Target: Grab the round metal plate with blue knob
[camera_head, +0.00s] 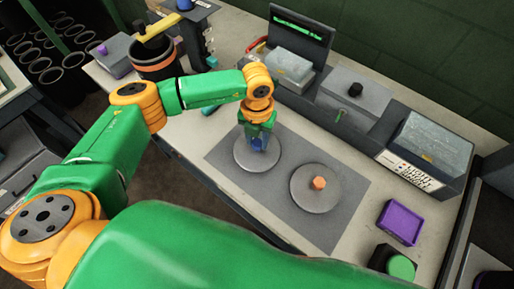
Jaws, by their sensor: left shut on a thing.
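A round metal plate (249,160) with a blue knob (259,146) lies on the grey mat (225,154), at its upper left part. My left gripper (258,141) points down over the middle of this plate and is shut on the blue knob. The fingers hide part of the knob. A second round metal plate (312,198) with an orange knob (319,183) lies to the right on the same mat, apart from the first plate. My right gripper is not in view.
A grey machine with a black knob (355,90) and clear-lidded boxes stands along the back. A purple tray (400,222) and a green-topped black container (401,267) are at the right. A dark pot (155,62) stands at the upper left. The mat's front part is bare.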

